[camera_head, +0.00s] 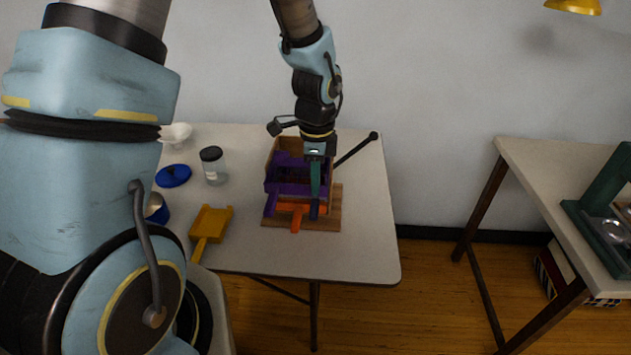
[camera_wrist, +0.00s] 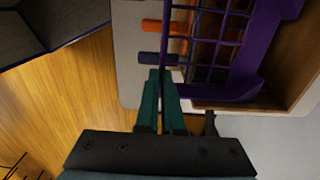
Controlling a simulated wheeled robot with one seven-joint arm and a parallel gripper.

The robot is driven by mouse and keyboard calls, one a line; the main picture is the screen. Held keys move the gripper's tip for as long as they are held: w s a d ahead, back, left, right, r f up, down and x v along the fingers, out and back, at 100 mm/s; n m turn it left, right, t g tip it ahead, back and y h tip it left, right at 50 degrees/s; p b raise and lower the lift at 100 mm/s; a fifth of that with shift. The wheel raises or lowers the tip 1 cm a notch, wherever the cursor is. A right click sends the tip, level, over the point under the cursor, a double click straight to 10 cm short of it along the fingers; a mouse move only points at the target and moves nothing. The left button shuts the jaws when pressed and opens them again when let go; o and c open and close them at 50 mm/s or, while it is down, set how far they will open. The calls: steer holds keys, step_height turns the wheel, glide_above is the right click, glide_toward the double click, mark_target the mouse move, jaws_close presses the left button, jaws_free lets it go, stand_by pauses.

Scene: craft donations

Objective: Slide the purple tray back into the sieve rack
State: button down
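The purple tray (camera_head: 288,188) has a mesh floor and sits partly inside the wooden sieve rack (camera_head: 334,213), its front jutting out toward the near side. In the wrist view the tray (camera_wrist: 262,45) shows its mesh and thick purple walls. My gripper (camera_head: 315,192) reaches down from above at the tray's front right corner. In the wrist view its teal fingers (camera_wrist: 162,74) are close together, with the thin purple front wall between them. Below the tray, an orange handle (camera_head: 296,220) and a blue handle (camera_head: 314,211) stick out of the rack.
A yellow scoop (camera_head: 209,222), a clear jar (camera_head: 213,168), a blue lid (camera_head: 173,176) and a white bowl (camera_head: 177,134) stand left of the rack. A dark rod (camera_head: 357,150) slants up at its right. The table (camera_head: 352,262) is clear in front and right.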

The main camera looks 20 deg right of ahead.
steer(key=shift+d, duration=0.1)
steer(key=shift+w+d+p, duration=0.2)
steer(key=shift+w+d, duration=0.15)
steer(key=shift+w, duration=0.35)
steer(key=shift+w+d+p, duration=0.2)
steer(key=shift+w+d, duration=0.15)
steer(key=shift+w, duration=0.4)
steer(key=shift+w+d+p, duration=0.2)
steer(key=shift+w+d, duration=0.15)
steer(key=shift+w, duration=0.35)
steer(key=shift+f, duration=0.25)
steer(key=c, duration=1)
jaws_free()
